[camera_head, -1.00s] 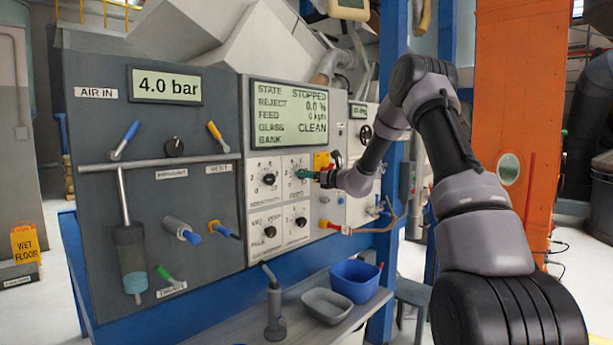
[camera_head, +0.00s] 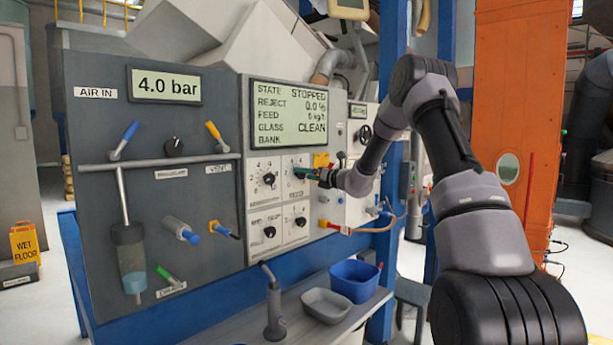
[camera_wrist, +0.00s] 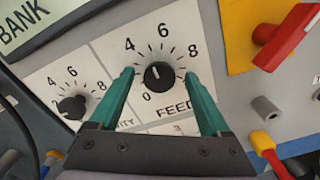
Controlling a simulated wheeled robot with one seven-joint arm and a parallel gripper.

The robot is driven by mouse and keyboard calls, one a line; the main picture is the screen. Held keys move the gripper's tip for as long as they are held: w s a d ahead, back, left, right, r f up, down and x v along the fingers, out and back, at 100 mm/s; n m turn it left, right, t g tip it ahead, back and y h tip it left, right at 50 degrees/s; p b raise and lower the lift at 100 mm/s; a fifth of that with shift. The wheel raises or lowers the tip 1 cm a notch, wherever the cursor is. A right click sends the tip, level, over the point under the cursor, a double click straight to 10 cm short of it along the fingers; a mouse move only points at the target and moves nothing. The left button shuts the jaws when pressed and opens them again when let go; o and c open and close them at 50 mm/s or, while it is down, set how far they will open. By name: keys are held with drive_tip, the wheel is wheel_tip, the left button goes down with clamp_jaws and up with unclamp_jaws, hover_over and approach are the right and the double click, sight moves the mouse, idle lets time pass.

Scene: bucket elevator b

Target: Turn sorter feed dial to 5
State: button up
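The sorter feed dial is a black knob (camera_wrist: 158,75) on a white plate with printed numbers, labelled FEED. In the wrist view the fingers of my gripper (camera_wrist: 159,74) stand on either side of it, apart, with white plate showing between each finger and the knob. The gripper is open. I cannot clearly read where the knob's pointer stands. In the head view my gripper (camera_head: 303,173) is at the upper right dial and hides most of it. The display (camera_head: 289,113) reads STOPPED, and its FEED line seems to show 6, though small.
A sensitivity dial (camera_wrist: 72,107) sits left of the feed dial. A red handle (camera_wrist: 290,38) on a yellow plate is close on the right. Two more dials sit below, and a grey tray (camera_head: 327,306) and a blue bin (camera_head: 355,281) stand on the shelf.

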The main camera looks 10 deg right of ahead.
drive_tip(key=v, duration=1)
drive_tip(key=shift+s+d, duration=0.25)
drive_tip(key=shift+s, duration=0.05)
